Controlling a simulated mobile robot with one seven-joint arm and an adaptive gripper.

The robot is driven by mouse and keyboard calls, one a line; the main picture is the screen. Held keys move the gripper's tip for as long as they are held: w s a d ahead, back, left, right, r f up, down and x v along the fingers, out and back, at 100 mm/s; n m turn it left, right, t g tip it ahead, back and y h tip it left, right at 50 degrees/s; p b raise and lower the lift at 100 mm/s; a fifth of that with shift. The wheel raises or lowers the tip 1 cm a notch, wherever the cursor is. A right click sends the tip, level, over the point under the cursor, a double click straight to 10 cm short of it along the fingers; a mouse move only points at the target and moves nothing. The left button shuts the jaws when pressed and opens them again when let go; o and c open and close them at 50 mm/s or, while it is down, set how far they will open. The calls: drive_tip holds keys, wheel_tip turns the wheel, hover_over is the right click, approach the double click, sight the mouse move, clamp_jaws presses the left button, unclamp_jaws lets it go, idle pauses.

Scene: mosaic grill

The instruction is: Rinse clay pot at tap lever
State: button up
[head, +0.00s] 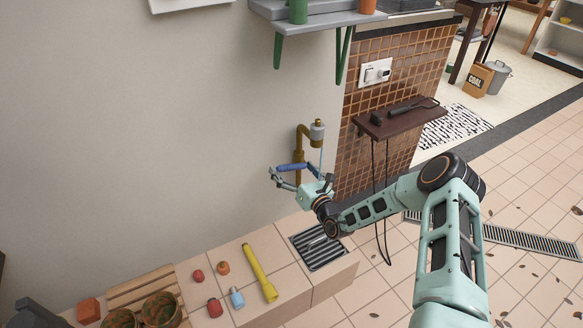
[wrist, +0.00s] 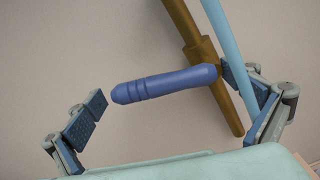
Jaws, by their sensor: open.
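A brass-brown tap (head: 300,150) stands against the wall, with a grey spout end. Its blue lever (head: 290,167) sticks out to the left; it also shows in the wrist view (wrist: 165,83). My gripper (head: 290,180) is open at the lever. In the wrist view the lever lies between my spread fingers (wrist: 178,108), its left end clear of the left finger and its right end close to the right finger. A pale blue stream (wrist: 232,50), seemingly water, runs down past the right finger. I cannot tell which item is the clay pot; brown round pots (head: 160,309) stand at the lower left.
A drain grate (head: 320,255) lies below the tap in the tiled ledge. A yellow torch-like object (head: 261,273), a light blue bottle (head: 237,298) and small red items (head: 214,308) lie left of it. A dark shelf (head: 400,120) with hanging cords is at right.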

drive_tip(key=v, duration=1.1)
drive_tip(key=shift+s+d, duration=0.25)
drive_tip(key=shift+s, duration=0.05)
